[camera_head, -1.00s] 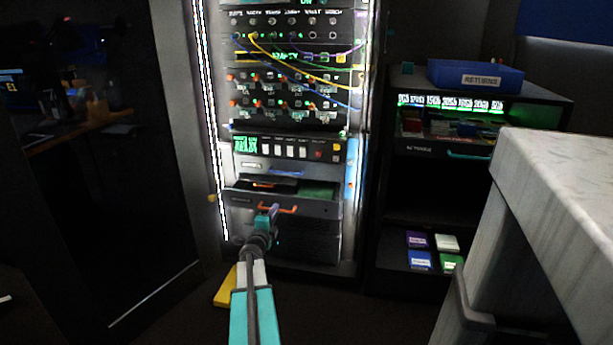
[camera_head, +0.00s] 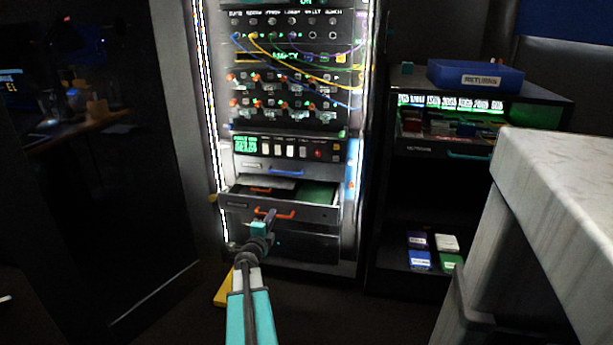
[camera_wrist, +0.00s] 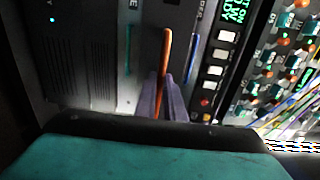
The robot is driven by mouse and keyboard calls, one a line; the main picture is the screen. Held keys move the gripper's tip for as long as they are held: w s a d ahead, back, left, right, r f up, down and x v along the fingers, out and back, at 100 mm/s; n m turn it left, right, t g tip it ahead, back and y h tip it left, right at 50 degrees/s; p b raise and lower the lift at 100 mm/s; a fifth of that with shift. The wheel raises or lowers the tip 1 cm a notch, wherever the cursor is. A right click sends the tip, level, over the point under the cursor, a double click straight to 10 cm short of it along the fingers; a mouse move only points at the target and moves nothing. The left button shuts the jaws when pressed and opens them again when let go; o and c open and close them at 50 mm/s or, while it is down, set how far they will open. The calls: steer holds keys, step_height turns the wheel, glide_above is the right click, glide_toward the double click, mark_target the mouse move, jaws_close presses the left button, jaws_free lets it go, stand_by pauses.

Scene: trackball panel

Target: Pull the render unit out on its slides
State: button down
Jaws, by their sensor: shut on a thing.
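The render unit (camera_head: 322,212) is a dark drawer-like unit low in the lit rack, with an orange bar handle (camera_head: 285,215) on its front. It stands part way out, and its open top shows a green board (camera_head: 318,194) inside. My gripper (camera_head: 268,218) is at the left part of the handle in the head view. In the wrist view my gripper's two purple-grey fingers (camera_wrist: 162,100) are shut around the orange handle (camera_wrist: 165,60), which runs lengthwise between them. The slides are not clearly visible.
Above the unit is a switch panel (camera_head: 290,149) with a green display, then patch panels with hanging cables (camera_head: 300,72). A dark shelf (camera_head: 470,150) with a blue returns bin (camera_head: 475,75) stands to the right. A pale counter (camera_head: 560,180) fills the near right. A yellow object (camera_head: 224,290) lies on the floor.

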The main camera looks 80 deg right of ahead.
steer(key=shift+s+a, duration=0.15)
steer(key=shift+a, duration=1.65)
steer(key=a, duration=0.6)
steer(key=shift+s+a, duration=0.15)
steer(key=shift+a, duration=0.25)
stand_by(0.4)
steer(key=shift+a, duration=0.15)
stand_by(0.3)
